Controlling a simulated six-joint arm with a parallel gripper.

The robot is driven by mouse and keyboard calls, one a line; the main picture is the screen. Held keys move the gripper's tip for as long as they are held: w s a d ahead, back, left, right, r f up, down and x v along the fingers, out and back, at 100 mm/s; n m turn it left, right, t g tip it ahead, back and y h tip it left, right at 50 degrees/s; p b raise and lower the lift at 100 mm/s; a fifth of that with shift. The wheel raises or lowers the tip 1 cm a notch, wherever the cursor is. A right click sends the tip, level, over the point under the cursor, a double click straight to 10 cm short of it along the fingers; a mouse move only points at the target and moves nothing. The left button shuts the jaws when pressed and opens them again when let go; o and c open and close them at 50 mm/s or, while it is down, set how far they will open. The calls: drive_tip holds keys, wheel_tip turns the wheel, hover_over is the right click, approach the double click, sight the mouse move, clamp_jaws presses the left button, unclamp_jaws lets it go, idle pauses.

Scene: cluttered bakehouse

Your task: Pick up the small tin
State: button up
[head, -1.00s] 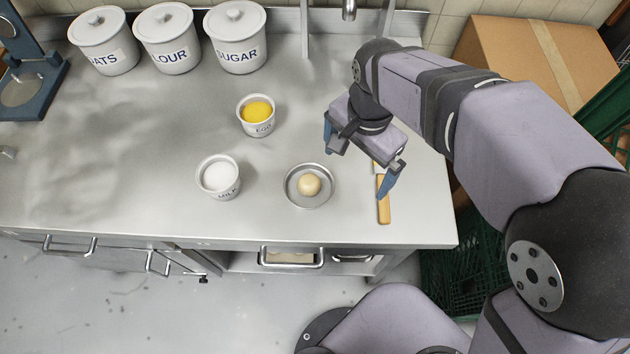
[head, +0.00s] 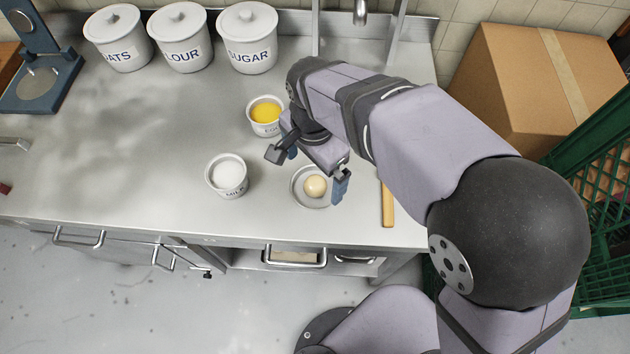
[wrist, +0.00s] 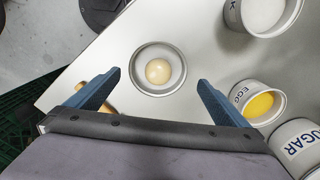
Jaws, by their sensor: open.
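The small tin (head: 300,202) is a shallow round metal dish on the steel worktop, with a pale dough ball (head: 315,186) in it. In the wrist view the tin (wrist: 140,84) lies whole and flat, ahead of and between my fingertips, with the ball (wrist: 158,71) near its middle. My gripper (head: 308,174) is open and empty, raised above the worktop just behind the tin. Its blue fingers also show in the wrist view (wrist: 159,79), apart from the tin. In the head view my gripper hides part of the tin's back and right rim.
An EGG pot (head: 265,118) with yellow filling stands close behind my gripper; a MILK pot (head: 227,177) stands left of the tin. A wooden-handled tool (head: 387,204) lies to the right. Lidded canisters (head: 181,40) line the back. The worktop's left part is mostly clear.

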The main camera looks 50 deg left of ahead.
sight(315, 183)
drive_tip(key=shift+d+f+p, duration=0.2)
drive_tip(key=shift+f+p, duration=0.7)
drive_tip(key=shift+f, duration=1.55)
drive_tip(key=c, duration=0.9)
